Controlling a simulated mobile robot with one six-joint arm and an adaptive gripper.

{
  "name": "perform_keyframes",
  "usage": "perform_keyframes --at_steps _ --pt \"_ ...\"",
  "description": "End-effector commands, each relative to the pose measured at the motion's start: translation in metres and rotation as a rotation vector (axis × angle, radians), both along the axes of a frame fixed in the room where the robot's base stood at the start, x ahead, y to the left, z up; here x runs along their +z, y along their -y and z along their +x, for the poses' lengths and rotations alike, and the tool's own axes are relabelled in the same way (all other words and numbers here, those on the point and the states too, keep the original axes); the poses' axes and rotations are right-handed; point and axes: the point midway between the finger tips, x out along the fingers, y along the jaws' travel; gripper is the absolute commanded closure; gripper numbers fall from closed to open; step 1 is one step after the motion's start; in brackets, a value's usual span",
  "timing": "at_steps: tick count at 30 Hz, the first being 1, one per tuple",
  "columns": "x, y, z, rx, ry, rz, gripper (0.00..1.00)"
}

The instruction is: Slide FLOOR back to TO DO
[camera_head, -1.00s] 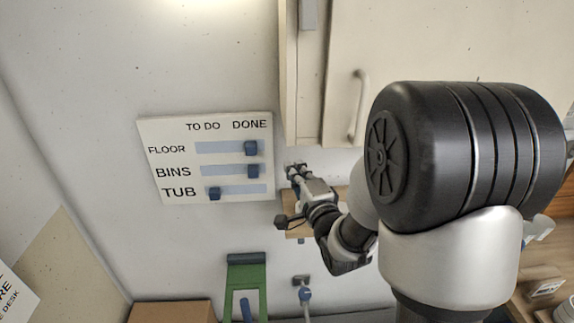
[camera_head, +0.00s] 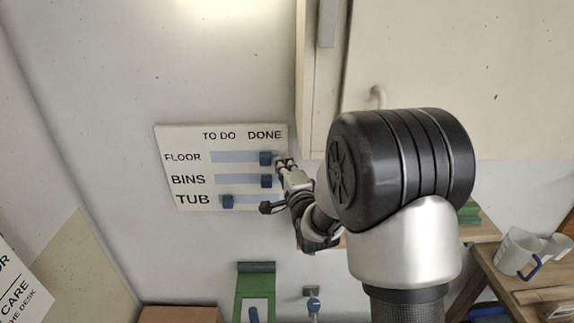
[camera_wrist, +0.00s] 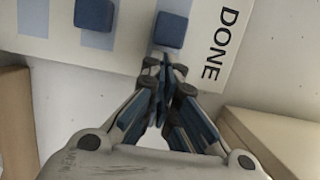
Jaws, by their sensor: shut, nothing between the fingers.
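The white chore board (camera_head: 185,142) hangs on the wall, with rows FLOOR, BINS and TUB under the headings TO DO and DONE. The blue FLOOR slider (camera_head: 265,158) is at the DONE end of its track. The BINS slider (camera_head: 266,181) is also at DONE, and the TUB slider (camera_head: 227,202) is at TO DO. My gripper (camera_head: 284,163) is shut and empty at the right edge of the board, just right of the FLOOR slider. In the wrist view, the fingertips (camera_wrist: 165,65) are close to the FLOOR slider (camera_wrist: 171,30); I cannot tell whether they touch it.
A cabinet with a pale door (camera_head: 440,80) stands right of the board. A wooden table with a white mug (camera_head: 515,252) is at the right.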

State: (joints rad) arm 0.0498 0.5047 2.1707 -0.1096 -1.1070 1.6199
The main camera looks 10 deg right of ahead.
Motion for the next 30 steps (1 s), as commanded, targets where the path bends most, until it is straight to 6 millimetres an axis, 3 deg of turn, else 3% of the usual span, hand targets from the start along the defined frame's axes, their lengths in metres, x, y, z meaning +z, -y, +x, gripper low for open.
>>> perform_keyframes --at_steps 4,7,15,20,30 --pt "0.000 -0.002 0.000 0.001 0.001 0.000 1.00" --pt "-0.002 -0.014 0.003 0.004 0.003 -0.001 1.00" --pt "-0.005 -0.088 0.017 0.007 0.004 -0.001 1.00" --pt "-0.003 -0.117 0.023 0.004 0.002 0.000 1.00" --pt "0.001 -0.126 0.025 0.001 0.001 0.000 1.00"
